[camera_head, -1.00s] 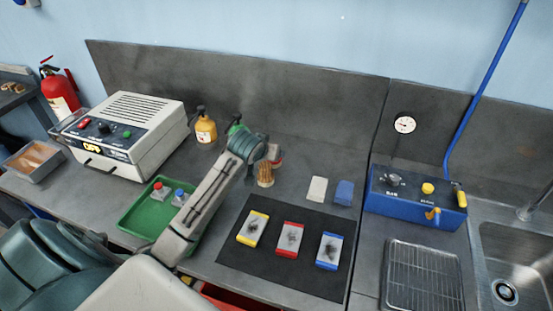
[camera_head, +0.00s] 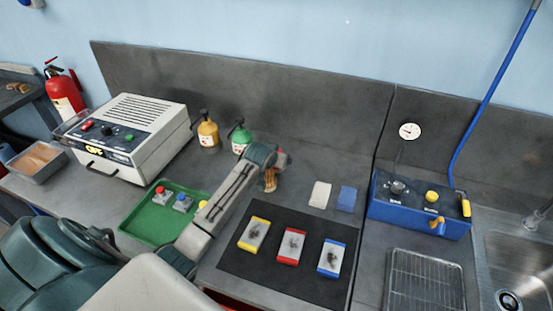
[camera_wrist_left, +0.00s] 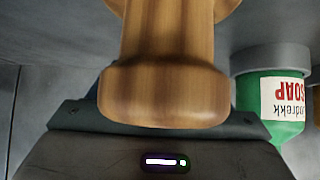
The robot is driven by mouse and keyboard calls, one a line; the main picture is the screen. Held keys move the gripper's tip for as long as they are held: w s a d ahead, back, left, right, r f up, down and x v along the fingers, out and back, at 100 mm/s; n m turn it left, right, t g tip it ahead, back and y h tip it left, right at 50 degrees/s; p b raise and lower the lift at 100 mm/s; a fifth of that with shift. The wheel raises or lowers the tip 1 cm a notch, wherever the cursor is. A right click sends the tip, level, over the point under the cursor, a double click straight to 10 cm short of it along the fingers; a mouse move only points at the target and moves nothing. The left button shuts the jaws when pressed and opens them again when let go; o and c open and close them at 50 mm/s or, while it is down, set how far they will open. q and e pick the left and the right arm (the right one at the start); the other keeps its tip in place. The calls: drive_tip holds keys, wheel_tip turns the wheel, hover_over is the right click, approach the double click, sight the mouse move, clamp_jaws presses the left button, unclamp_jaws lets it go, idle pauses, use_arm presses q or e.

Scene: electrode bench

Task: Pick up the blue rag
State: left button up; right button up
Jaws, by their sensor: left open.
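The blue rag (camera_head: 346,199) lies folded on the grey bench in the head view, behind the dark mat and right beside a pale folded rag (camera_head: 320,195). My left gripper (camera_head: 279,162) is open, to the left of the blue rag and apart from it, close to a wooden brush (camera_head: 270,181). In the left wrist view the brush's wooden handle (camera_wrist_left: 163,85) fills the middle, very near the camera. The fingertips cannot be made out there, and the blue rag is not in that view. My right gripper is not in view.
Yellow (camera_head: 207,134) and green (camera_head: 240,138) soap bottles stand behind my left arm. A black mat (camera_head: 283,285) holds yellow-, red- and blue-edged blocks. A blue box (camera_head: 400,215) stands right of the rags. A green tray (camera_head: 140,226) lies left.

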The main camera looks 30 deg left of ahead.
use_arm(q)
drive_tip(key=shift+x, duration=1.35)
drive_tip(key=c, duration=1)
drive_tip(key=shift+r, duration=0.1)
